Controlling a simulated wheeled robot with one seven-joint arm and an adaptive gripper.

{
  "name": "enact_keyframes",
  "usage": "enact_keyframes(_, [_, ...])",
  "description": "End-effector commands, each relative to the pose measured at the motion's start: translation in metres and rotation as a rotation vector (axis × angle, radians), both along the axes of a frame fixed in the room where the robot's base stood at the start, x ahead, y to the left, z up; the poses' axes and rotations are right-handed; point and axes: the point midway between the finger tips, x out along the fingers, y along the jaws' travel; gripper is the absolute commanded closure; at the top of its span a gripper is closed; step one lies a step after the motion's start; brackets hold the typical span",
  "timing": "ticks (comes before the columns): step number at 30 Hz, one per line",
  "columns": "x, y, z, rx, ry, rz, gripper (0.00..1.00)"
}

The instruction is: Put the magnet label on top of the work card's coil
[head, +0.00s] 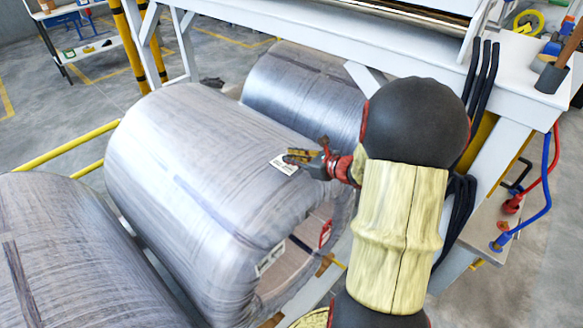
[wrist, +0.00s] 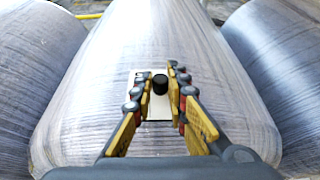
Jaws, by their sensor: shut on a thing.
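The magnet label is a small white plate (head: 283,165) with a black knob, also seen in the wrist view (wrist: 158,108). My gripper (head: 293,157) is shut on its knob; the two yellow-and-black fingers stand on either side of it in the wrist view (wrist: 160,88). The label is over the upper side of the middle wrapped coil (head: 190,160), which fills the centre of the wrist view (wrist: 110,70). It lies close to the surface; I cannot tell if it touches. A work card cannot be identified.
Another coil (head: 70,260) lies at the lower left and one (head: 305,90) behind at the right. A white tag (head: 270,260) and a red-edged tag (head: 325,233) show at the middle coil's near end. A white machine frame (head: 400,45) stands close at the right. Yellow rails (head: 70,147) are at left.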

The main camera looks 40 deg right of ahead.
Motion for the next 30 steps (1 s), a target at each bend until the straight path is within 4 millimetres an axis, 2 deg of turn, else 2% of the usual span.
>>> enact_keyframes(2, [0.006,0.000,-0.009,0.001,0.001,0.002,1.00])
enact_keyframes(7, [0.005,0.000,-0.036,0.002,0.001,0.000,1.00])
enact_keyframes(19, [0.005,0.000,-0.040,0.000,0.000,0.000,1.00])
enact_keyframes(20, [0.005,0.000,-0.040,0.000,0.001,0.000,0.84])
enact_keyframes(30, [0.005,0.000,-0.039,0.001,0.002,0.000,0.65])
